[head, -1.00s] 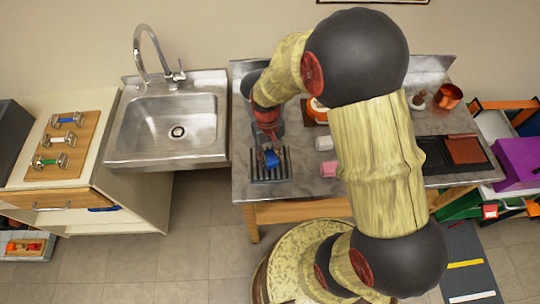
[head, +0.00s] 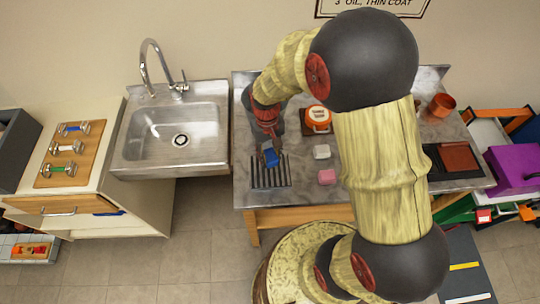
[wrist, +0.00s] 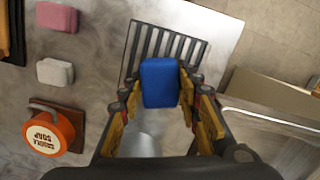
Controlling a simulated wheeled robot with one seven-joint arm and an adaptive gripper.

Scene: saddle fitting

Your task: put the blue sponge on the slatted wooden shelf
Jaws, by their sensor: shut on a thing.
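The blue sponge (head: 271,157) is held in my gripper (head: 268,148), over the back part of a dark slatted rack (head: 256,178) on the metal counter. In the wrist view the blue sponge (wrist: 160,82) sits between the two yellow-padded fingers of my gripper (wrist: 160,98), which are shut on it. The slatted rack (wrist: 150,42) lies just beyond the sponge there, partly hidden by it. The rack looks dark grey; I cannot tell that it is wood. Whether the sponge touches the rack is unclear.
A white block (head: 321,152) and a pink block (head: 327,177) lie right of the rack. An orange soap tub (head: 318,116) stands behind them. The sink (head: 172,135) is to the left. Dumbbells (head: 67,148) lie on a wooden board further left.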

